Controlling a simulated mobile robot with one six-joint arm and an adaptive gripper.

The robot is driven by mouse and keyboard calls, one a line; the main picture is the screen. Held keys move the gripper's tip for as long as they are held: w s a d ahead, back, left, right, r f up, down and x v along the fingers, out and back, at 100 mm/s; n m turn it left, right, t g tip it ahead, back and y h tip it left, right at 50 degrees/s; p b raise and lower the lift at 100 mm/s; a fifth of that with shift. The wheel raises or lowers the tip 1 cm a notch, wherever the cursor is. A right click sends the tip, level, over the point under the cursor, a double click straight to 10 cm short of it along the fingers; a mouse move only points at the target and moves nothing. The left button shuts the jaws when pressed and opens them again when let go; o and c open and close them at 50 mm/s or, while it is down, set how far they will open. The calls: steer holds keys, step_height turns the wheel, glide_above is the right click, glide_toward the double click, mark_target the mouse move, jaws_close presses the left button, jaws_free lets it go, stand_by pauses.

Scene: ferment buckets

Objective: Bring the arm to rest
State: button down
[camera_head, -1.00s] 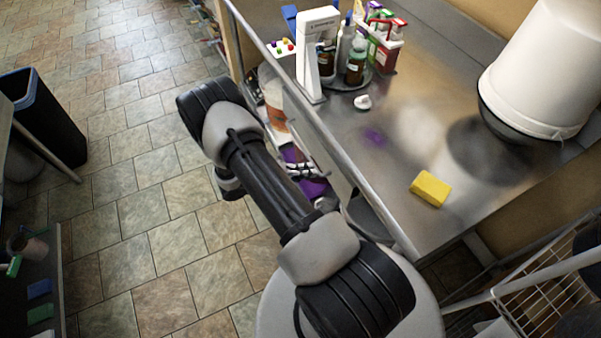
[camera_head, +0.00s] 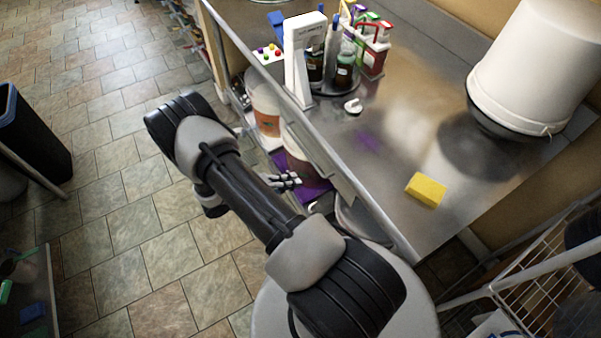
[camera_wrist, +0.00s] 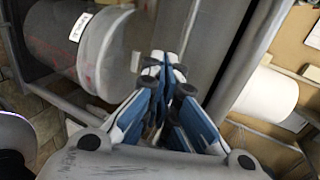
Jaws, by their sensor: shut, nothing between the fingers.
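My gripper (camera_head: 288,180) is beside the front of the steel counter, below its top edge, near a purple thing (camera_head: 312,190) on the shelf underneath. Part of it is hidden by my arm in the head view. In the wrist view my gripper (camera_wrist: 162,62) has its blue-and-white fingers drawn together with nothing between them. My arm reaches out over the tiled floor beside the counter.
The steel counter (camera_head: 388,150) carries a yellow sponge (camera_head: 426,190), a large white bucket (camera_head: 535,65), bottles and a white dispenser. A bucket (camera_head: 266,108) stands under the counter. Tiled floor (camera_head: 110,240) is open at left; a dark bin (camera_head: 38,140) stands there.

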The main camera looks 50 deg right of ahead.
steer(key=p+v, duration=0.1)
steer(key=v, duration=0.6)
steer(key=shift+s+r, duration=0.2)
steer(key=shift+s, duration=0.1)
steer(key=s+a+r+m+y, duration=0.1)
steer(key=a+r+m+y, duration=0.2)
steer(key=r+m, duration=0.7)
steer(key=s+a+r+m+y, duration=0.1)
steer(key=a+r+m+y, duration=0.35)
steer(key=r, duration=0.85)
steer(key=s+a+r+m+t+y, duration=0.5)
steer(key=s+a+r+m+t, duration=0.3)
steer(key=s+r+m, duration=0.5)
steer(key=a+r+m, duration=0.1)
steer(key=m, duration=0.4)
steer(key=shift+a+r+t+y, duration=0.25)
steer(key=shift+a+t+y, duration=0.1)
steer(key=shift+a+t, duration=0.05)
steer(key=shift+d+m, duration=0.1)
steer(key=shift+m, duration=0.15)
